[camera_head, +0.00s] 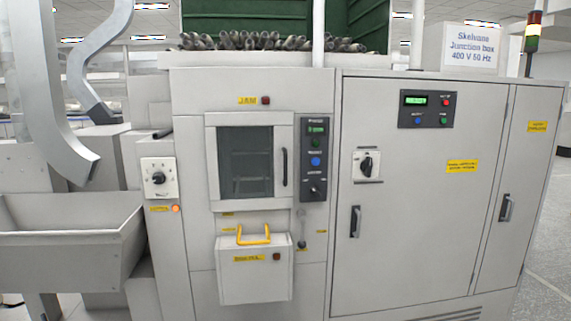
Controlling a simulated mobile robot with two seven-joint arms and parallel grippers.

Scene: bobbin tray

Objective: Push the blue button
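A round blue button (315,161) sits on the narrow dark control panel (314,188) right of the machine's window door. A green button (315,143) and a small lit display are above it, and a black switch is below it. A smaller blue button (418,120) shows on the wider dark panel (443,110) of the right cabinet, beside green and red buttons. Neither of my grippers is in view.
A window door (246,163) with a dark handle is left of the narrow panel. Below it, a drawer box (254,275) with a yellow handle (253,238) sticks out. A grey hopper (70,243) stands at left. Open floor (545,275) shows at right.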

